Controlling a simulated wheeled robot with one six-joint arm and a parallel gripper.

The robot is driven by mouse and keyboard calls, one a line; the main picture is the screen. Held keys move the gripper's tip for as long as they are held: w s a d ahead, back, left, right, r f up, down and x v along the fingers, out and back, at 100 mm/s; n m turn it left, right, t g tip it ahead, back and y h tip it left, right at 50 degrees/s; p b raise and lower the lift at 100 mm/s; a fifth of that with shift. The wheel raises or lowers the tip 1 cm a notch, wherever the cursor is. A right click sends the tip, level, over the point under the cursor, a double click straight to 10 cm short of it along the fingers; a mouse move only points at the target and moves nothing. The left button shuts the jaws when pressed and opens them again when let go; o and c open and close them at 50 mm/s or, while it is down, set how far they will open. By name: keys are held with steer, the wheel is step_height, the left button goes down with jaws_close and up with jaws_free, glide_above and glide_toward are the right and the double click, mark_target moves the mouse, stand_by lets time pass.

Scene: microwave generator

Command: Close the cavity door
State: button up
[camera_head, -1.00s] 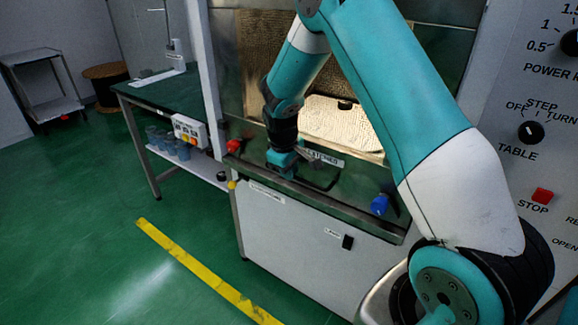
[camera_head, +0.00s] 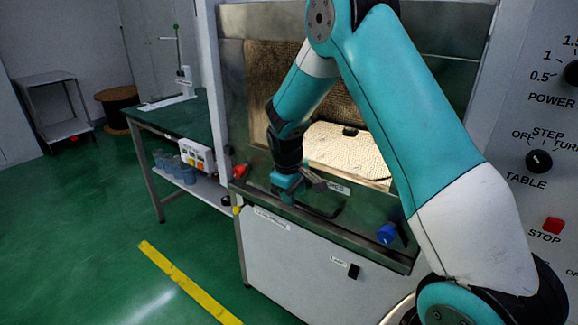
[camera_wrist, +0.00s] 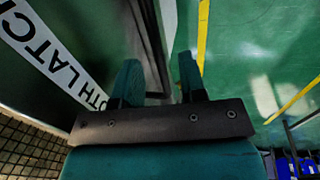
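The cavity (camera_head: 285,85) is lit, with patterned tan walls; how far its door is open I cannot tell. A dark green panel (camera_head: 375,213), apparently part of the door, bears a white latch label (camera_head: 335,189) and a dark handle (camera_head: 330,208). A blue latch knob (camera_head: 387,233) is at its right and a red one (camera_head: 240,171) at its left. My gripper (camera_head: 289,193) is at the panel, by the handle's left end. In the wrist view the fingers (camera_wrist: 158,80) stand apart beside the label (camera_wrist: 55,55); contact with the handle is unclear.
A green-topped bench (camera_head: 175,115) stands left of the cabinet, with blue containers (camera_head: 180,170) on its lower shelf. The control panel (camera_head: 535,210) is close on the right. Green floor (camera_head: 75,220) with a yellow line (camera_head: 185,280) is open at the left.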

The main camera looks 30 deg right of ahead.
step_height(320, 180, up, 15)
steer(key=s+a, duration=0.1)
steer(key=a, duration=0.1)
steer(key=shift+a, duration=0.4)
steer(key=shift+f, duration=0.1)
steer(key=s+a+r+n+y+p, duration=0.1)
steer(key=s+a+r+y, duration=0.2)
steer(key=s+a, duration=0.7)
steer(key=s+a+r+n+y+p, duration=0.1)
steer(key=s+a+r+n+y, duration=0.1)
steer(key=s+a, duration=0.8)
steer(key=s+r+y, duration=0.1)
steer(key=s, duration=0.7)
steer(key=shift+g, duration=0.4)
steer(key=shift+o, duration=0.4)
steer(key=shift+a+r, duration=0.1)
